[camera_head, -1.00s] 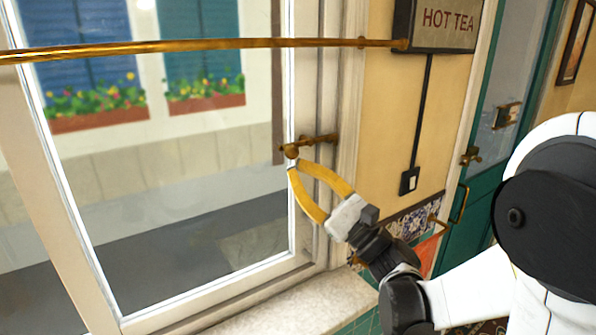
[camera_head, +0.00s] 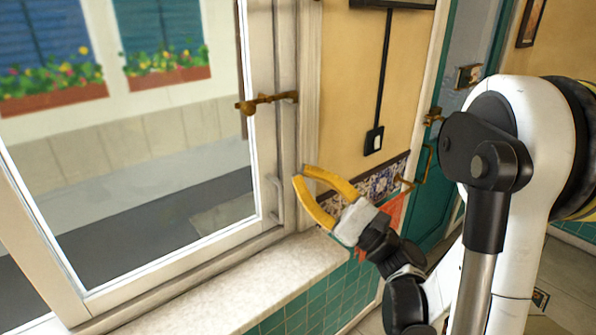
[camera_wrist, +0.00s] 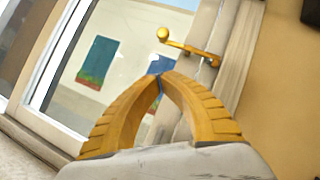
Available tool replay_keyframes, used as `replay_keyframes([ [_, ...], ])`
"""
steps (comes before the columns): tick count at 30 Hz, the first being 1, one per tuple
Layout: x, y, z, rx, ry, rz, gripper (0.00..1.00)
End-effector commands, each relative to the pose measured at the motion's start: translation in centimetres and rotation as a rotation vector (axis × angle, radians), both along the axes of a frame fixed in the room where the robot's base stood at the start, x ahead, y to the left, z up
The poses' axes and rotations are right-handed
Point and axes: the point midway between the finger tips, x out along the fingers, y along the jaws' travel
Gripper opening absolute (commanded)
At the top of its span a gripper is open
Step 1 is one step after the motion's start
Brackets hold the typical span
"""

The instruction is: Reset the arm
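My gripper (camera_head: 299,174) has yellow fingers, and their tips meet with nothing visible between them. In the head view it is in front of the window frame's right side, above the stone sill and below the brass window handle (camera_head: 266,102), apart from it. In the wrist view the shut fingertips (camera_wrist: 160,77) point toward the window, and the brass handle (camera_wrist: 190,48) shows beyond them, up and to the right. My white and black arm fills the right of the head view.
The window (camera_head: 130,150) is on the left, with the pale sill (camera_head: 240,285) below it. A black switch (camera_head: 374,140) is on the yellow wall. A teal door (camera_head: 440,200) with brass handles stands behind my arm. Floor shows at lower right.

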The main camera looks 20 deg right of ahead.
Motion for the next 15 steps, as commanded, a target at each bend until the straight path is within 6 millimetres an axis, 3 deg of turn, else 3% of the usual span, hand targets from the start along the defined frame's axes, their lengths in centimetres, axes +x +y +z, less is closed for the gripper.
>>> replay_keyframes([
  [10, 0.1, 0.2, 0.0, -0.009, 0.003, 0.0, 0.0],
  [13, 0.4, 1.9, -0.6, -0.09, 0.027, 0.0, 0.0],
  [15, 0.7, 4.1, -1.7, -0.218, 0.059, -0.001, 0.0],
])
